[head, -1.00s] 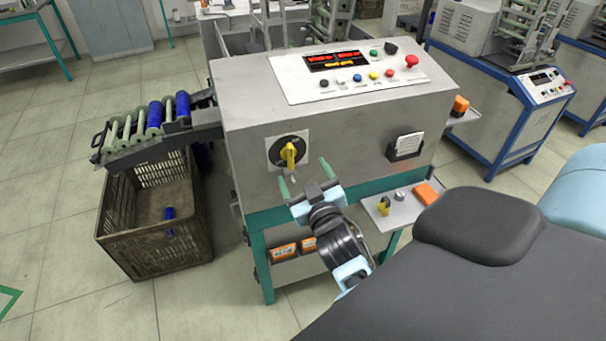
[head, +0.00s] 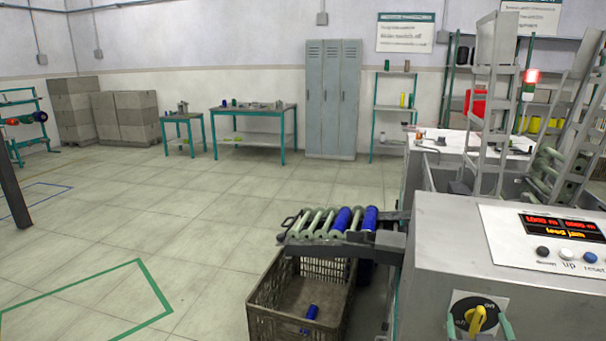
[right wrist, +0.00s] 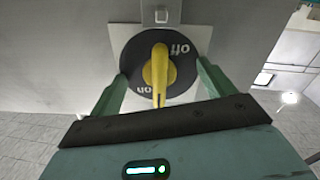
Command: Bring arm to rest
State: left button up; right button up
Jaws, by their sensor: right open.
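My right gripper (head: 479,329) shows only by its two green fingertips at the bottom edge of the head view. In the right wrist view the gripper (right wrist: 162,72) is open, its fingers apart on either side of the rotary switch. The switch has a yellow handle (head: 476,318) on a black dial (right wrist: 181,62) with "on" and "off" marks. The handle (right wrist: 160,72) stands between the fingers with clear space on both sides; nothing is held. The rest of the right arm is outside the head view. My left gripper is not in view.
The grey winding machine (head: 500,265) fills the lower right; its display (head: 563,228) is lit and a red lamp (head: 531,77) glows behind. A roller chute (head: 335,225) with blue bobbins overhangs a crate (head: 275,310). Open floor (head: 180,220) lies left, with lockers (head: 333,98) behind.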

jog(key=s+a+f+n+g+y+p, duration=0.1)
jog(key=s+a+f+g+y+p, duration=0.15)
jog(key=s+f, duration=0.5)
jog(key=s+a+f+n+g+y+p, duration=0.1)
jog(key=s+a+f, duration=0.3)
jog(key=s, duration=0.6)
jog(key=s+a+f+n+g+y+p, duration=0.1)
jog(key=s+a+f+g+y, duration=0.1)
jog(key=s+a+f, duration=0.35)
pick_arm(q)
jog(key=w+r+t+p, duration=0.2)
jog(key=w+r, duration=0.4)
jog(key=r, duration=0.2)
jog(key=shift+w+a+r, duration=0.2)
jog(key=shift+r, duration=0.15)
pick_arm(e)
jog(key=s+a+f+g+y, duration=0.1)
jog(key=s, duration=0.7)
jog(key=s+a+f+g+y, duration=0.1)
jog(key=s+a+f, duration=0.1)
jog(key=s, duration=0.7)
jog(key=shift+g, duration=0.35)
jog(key=shift+s, duration=0.1)
